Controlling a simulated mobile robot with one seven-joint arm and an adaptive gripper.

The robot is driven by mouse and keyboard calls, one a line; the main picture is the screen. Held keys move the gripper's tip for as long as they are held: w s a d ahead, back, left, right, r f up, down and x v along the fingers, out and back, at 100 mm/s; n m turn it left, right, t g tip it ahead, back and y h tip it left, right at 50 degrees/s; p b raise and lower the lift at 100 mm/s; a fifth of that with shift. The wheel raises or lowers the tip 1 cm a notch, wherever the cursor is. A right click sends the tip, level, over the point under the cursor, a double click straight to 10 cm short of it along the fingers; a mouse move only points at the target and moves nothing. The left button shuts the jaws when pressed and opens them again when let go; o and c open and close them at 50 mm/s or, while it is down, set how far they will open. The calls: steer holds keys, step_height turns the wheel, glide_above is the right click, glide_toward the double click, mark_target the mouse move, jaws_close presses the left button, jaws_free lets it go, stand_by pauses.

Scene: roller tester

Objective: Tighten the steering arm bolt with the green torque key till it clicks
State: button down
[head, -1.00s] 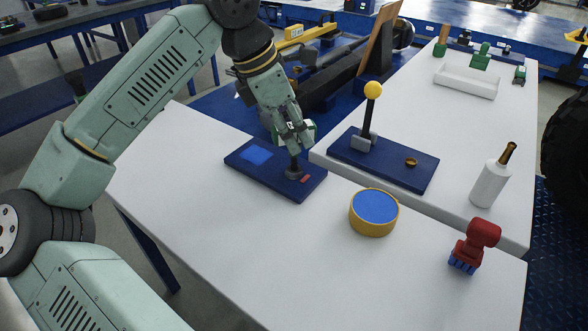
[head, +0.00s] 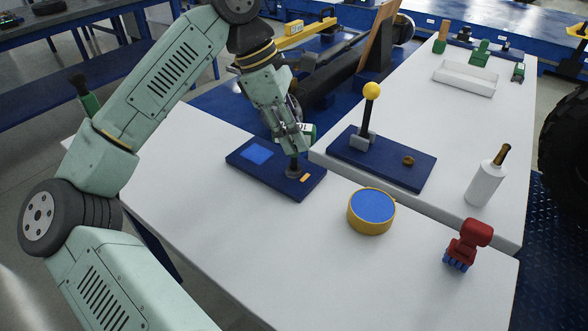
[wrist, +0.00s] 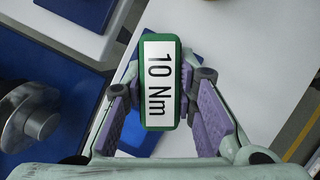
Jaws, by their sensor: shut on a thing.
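My gripper (head: 292,142) is shut on the green torque key (head: 308,131), over a blue plate (head: 268,178) on the white table. In the wrist view the key (wrist: 160,35) shows its white "10 Nm" label between the two purple-padded fingers of my gripper (wrist: 163,85). Below the fingers, a dark round bolt seat (head: 293,171) stands on the plate. The key's lower end and the bolt head are hidden by the fingers, so I cannot tell how they meet. A small orange mark (head: 305,178) and a bright blue patch (head: 257,153) lie on the plate.
Right of my gripper stands a yellow-knobbed lever (head: 371,92) on another blue plate (head: 400,172). Nearby are a yellow pot with a blue top (head: 371,224), a red tool with blue bristles (head: 468,244) and a white bottle (head: 484,186). The front table is mostly clear.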

steer(key=m+g+p, duration=0.1)
steer(key=m, duration=0.3)
steer(key=shift+r+g+p, duration=0.1)
steer(key=shift+g+p, duration=0.2)
steer(key=shift+m+y, duration=0.4)
steer(key=shift+m, duration=0.2)
steer(key=shift+p, duration=0.35)
steer(key=shift+m+g+p, duration=0.4)
steer(key=shift+m+p, duration=0.5)
steer(key=shift+b, duration=0.3)
steer(key=shift+n, duration=0.3)
steer(key=shift+r, duration=0.1)
steer(key=shift+r+p, duration=0.8)
steer(key=shift+r, duration=0.4)
